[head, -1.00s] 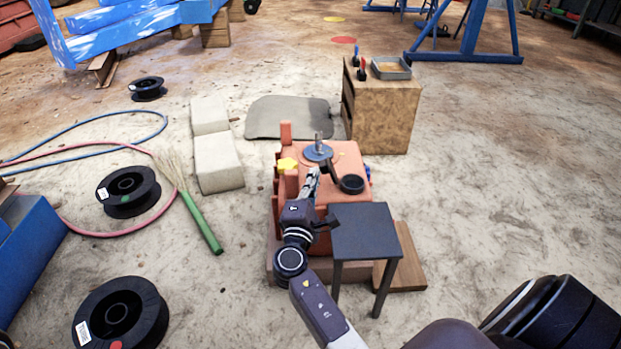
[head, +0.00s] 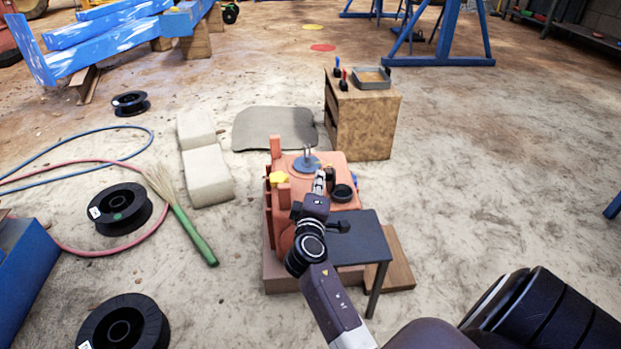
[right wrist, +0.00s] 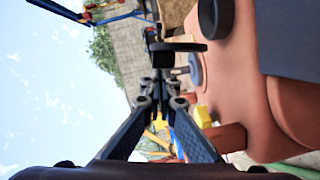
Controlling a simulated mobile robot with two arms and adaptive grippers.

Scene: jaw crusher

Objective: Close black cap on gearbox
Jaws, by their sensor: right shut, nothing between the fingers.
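The orange gearbox (head: 350,170) stands on the floor in the middle of the head view. A round black opening (head: 342,193) with a raised rim sits on its top. The black cap (head: 331,180) stands on edge beside this opening, tilted up and open. In the right wrist view the cap (right wrist: 180,47) shows edge-on as a dark disc, with the black rim (right wrist: 215,18) nearby. My right gripper (head: 319,180) is shut and empty, just left of the cap. In the right wrist view its fingertips (right wrist: 161,72) meet close to the cap; I cannot tell whether they touch. My left gripper is out of view.
A dark grey table (head: 360,243) stands in front of the gearbox. A blue disc with a lever (head: 305,164) and a yellow knob (head: 278,179) sit on the gearbox. A wooden cabinet (head: 365,125) stands behind.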

